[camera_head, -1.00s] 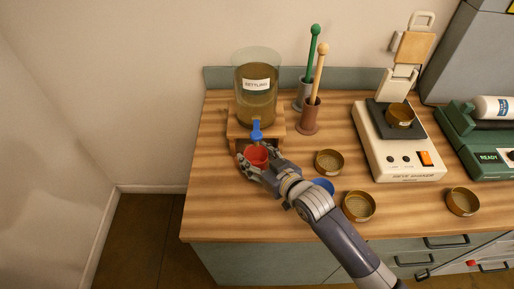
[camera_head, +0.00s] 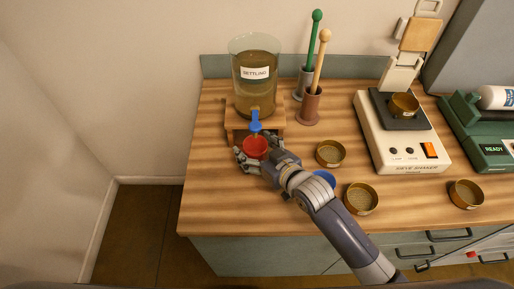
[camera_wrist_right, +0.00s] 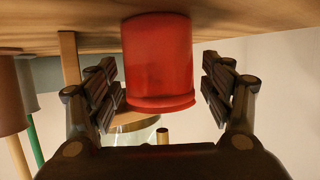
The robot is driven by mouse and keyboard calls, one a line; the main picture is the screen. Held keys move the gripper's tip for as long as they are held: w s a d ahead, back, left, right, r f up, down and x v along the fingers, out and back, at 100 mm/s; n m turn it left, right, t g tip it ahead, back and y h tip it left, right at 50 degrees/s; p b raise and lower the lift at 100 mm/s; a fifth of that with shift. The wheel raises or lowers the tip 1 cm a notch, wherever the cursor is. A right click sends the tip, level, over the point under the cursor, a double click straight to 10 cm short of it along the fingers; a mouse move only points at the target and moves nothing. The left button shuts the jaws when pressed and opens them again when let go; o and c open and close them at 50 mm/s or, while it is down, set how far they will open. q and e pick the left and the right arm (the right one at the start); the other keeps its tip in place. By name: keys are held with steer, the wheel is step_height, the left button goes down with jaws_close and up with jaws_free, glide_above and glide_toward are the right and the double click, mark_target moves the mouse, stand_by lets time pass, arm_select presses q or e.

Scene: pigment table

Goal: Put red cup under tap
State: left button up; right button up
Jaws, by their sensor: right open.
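The red cup (camera_head: 255,147) stands on the wooden table just below and in front of the blue tap (camera_head: 255,122) of the settling vessel (camera_head: 256,85) in the head view. Whether it is exactly beneath the spout is hard to tell. My right gripper (camera_head: 253,157) is open around the cup, a finger on each side. In the right wrist view, which is upside down, the red cup (camera_wrist_right: 158,62) sits between the spread fingers of the right gripper (camera_wrist_right: 162,90), with gaps on both sides. My left gripper is not in view.
The vessel rests on a wooden stand (camera_head: 237,117). Pestles in holders (camera_head: 310,105) stand right of it. Brass bowls (camera_head: 330,153) and a blue cup (camera_head: 325,178) lie near my right arm. A sieve shaker (camera_head: 408,155) is further right. The table's left side is clear.

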steer(key=shift+r, duration=0.15)
steer(key=shift+s+d, duration=0.15)
steer(key=shift+d, duration=0.05)
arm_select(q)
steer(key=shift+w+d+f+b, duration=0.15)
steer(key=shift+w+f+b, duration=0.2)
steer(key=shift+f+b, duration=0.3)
arm_select(e)
steer(key=v, duration=1.1)
steer(key=shift+s+r, duration=0.1)
steer(key=shift+s, duration=0.05)
